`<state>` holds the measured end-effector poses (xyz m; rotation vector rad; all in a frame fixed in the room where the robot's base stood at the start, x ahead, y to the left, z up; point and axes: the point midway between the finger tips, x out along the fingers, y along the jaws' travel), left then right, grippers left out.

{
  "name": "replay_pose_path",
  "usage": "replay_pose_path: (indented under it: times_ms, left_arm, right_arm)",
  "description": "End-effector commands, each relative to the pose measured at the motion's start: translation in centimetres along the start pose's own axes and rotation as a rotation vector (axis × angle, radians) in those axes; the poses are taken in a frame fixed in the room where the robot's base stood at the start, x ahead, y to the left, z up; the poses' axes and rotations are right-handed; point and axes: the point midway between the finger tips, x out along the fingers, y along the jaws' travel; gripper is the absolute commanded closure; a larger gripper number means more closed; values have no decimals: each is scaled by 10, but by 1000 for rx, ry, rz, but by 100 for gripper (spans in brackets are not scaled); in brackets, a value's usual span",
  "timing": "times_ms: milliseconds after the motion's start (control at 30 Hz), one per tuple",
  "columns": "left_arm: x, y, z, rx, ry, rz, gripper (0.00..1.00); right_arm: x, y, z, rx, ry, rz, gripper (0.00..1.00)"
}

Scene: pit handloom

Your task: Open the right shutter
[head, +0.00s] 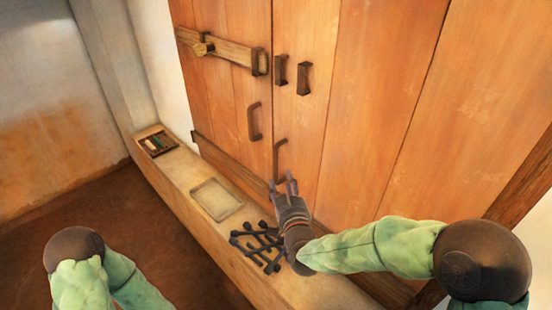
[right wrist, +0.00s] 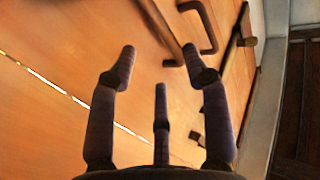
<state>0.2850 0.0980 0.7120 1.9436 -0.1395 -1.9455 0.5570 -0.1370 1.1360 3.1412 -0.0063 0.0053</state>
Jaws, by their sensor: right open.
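The right shutter (head: 372,110) is a tall orange-brown plank panel and looks closed, flush with the left shutter (head: 228,97). Its dark handle (head: 278,158) is upright near the seam. My right gripper (head: 283,186) is open, its fingertips at the lower end of this handle. In the right wrist view a dark bar, seemingly this handle (right wrist: 160,27), runs down between the spread fingers (right wrist: 158,60); I cannot tell whether they touch it. The wooden latch bar (head: 222,49) lies across the left shutter. My left gripper is out of view.
Two dark brackets (head: 281,70) (head: 303,78) on the right shutter are empty. On the ledge below are a pale shallow tray (head: 240,209), a small box with items (head: 157,142), and dark rod-like pieces (head: 260,246) beside my right wrist. The floor at left is clear.

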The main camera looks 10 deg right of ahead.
Motion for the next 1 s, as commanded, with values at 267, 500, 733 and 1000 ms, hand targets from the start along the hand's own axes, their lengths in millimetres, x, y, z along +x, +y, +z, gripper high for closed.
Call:
replay_pose_path:
  times_ms: [267, 500, 733, 1000]
  left_arm:
    - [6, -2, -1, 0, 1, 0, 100]
    - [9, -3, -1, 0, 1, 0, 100]
    - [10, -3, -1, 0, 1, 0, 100]
    - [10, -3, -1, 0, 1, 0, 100]
  right_arm:
    - [48, 0, 3, 0, -3, 0, 52]
    - [83, 0, 2, 0, -2, 0, 52]
    - [97, 0, 2, 0, -2, 0, 52]
    - [98, 0, 1, 0, -2, 0, 52]
